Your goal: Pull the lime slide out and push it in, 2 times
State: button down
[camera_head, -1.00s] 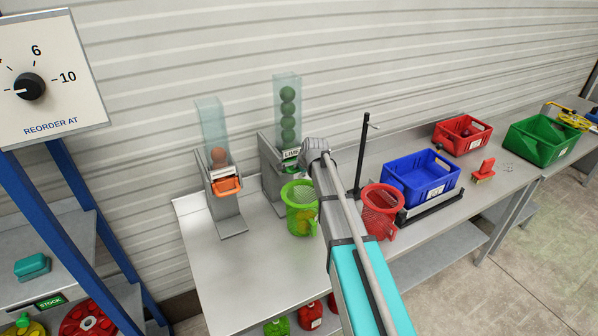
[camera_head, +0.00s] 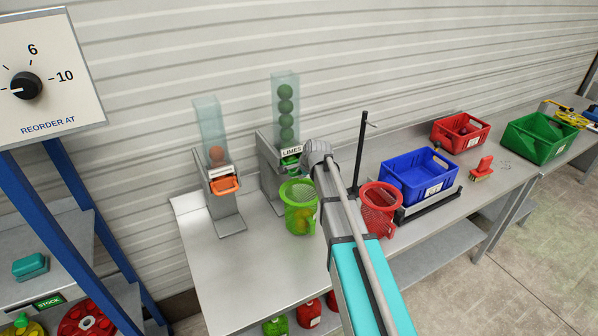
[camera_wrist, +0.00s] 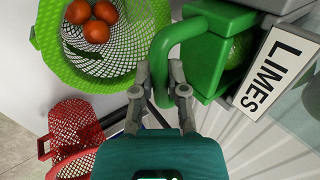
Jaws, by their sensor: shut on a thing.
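The green lime slide (camera_wrist: 206,48) shows in the wrist view beside the LIMES label (camera_wrist: 275,72), sticking out from the dispenser. A lime (camera_wrist: 236,52) shows at its inner side. My gripper (camera_wrist: 160,78) is shut on the slide's curved green handle (camera_wrist: 163,44), one finger on each side. The clear lime tube (camera_head: 286,90) holds a stack of several limes.
A lime-green net basket (camera_wrist: 62,48) with orange fruit stands close beside the handle; a red net basket (camera_wrist: 75,128) is beyond it. An orange slide dispenser (camera_head: 224,186) stands left. Blue crate (camera_head: 420,172) is right. The table's front left is clear.

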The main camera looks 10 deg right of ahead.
jog(key=shift+s+d, duration=0.4)
jog(key=shift+s, duration=0.9)
jog(key=shift+s+d, duration=0.45)
jog(key=shift+s, duration=0.8)
jog(key=shift+s+d, duration=0.4)
jog(key=shift+s, duration=0.9)
jog(key=shift+w, duration=0.15)
jog(key=w+a, duration=0.3)
jog(key=w, duration=0.6)
jog(key=shift+w, duration=0.3)
jog(key=shift+s, duration=0.15)
jog(key=s+d, duration=0.3)
jog(key=s, duration=0.6)
jog(key=shift+s, duration=0.3)
dwell(1.0)
dwell(0.5)
